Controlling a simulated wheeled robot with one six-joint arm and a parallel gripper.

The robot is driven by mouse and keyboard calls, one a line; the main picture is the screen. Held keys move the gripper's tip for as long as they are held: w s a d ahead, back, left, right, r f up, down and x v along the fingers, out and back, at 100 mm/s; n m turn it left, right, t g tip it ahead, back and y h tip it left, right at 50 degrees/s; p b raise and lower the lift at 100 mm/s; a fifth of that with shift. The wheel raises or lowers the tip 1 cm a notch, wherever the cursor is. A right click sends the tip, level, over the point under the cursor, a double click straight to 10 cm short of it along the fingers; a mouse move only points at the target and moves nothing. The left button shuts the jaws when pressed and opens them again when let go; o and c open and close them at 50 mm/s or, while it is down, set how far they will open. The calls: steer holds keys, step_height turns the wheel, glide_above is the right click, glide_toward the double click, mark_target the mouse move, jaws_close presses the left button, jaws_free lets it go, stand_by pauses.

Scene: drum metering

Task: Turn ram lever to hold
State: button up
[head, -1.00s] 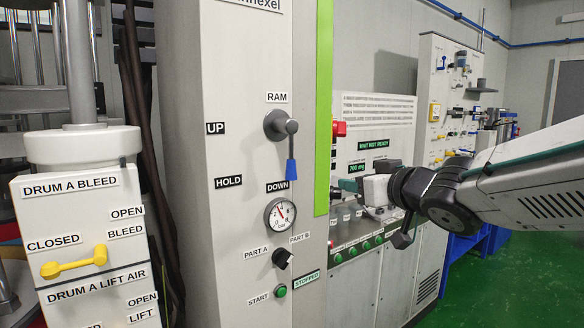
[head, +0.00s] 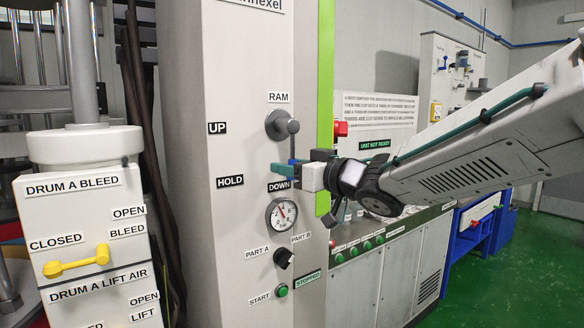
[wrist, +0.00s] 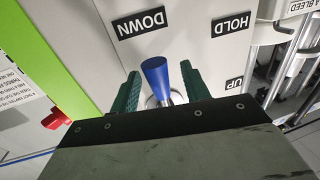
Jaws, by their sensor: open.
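The ram lever (head: 281,124) is on the grey panel under the RAM label (head: 278,97). It has a grey hub, and its blue handle (wrist: 156,75) hangs down toward the DOWN label (head: 279,186). The HOLD label (head: 230,181) is to the left and UP (head: 217,128) is above that. My gripper (head: 282,168) is at the handle, coming from the right, and hides much of it in the head view. In the wrist view, the two green fingers stand open on either side of the handle, with gaps visible.
A pressure gauge (head: 281,215) sits just below the lever, with a black knob (head: 284,258) and green start button (head: 281,290) under it. A green strip (head: 324,110) edges the panel. The drum A bleed box (head: 85,240) with a yellow lever is at left.

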mark_target(252, 152)
jaws_close()
steer(key=shift+s+a+m, duration=0.45)
steer(key=shift+a+m, duration=0.25)
steer(key=shift+m, duration=0.4)
steer(key=m, duration=0.1)
steer(key=s+a+m, duration=0.1)
steer(key=shift+a+r+m+t, duration=0.25)
steer(key=shift+r+m+t, duration=0.05)
steer(key=shift+t, duration=0.1)
steer(key=shift+s+a+r+m+t, duration=0.2)
steer(key=shift+a+r+m, duration=0.1)
steer(key=shift+m, duration=0.45)
steer(key=shift+s+a+r+m+t, duration=0.15)
steer(key=shift+s+a+r+m, duration=0.15)
steer(key=shift+m, duration=0.5)
steer(key=shift+s+a+r+m+t, duration=0.15)
steer(key=shift+a+r+m, duration=0.15)
steer(key=shift+m, duration=0.45)
steer(key=shift+a, duration=0.1)
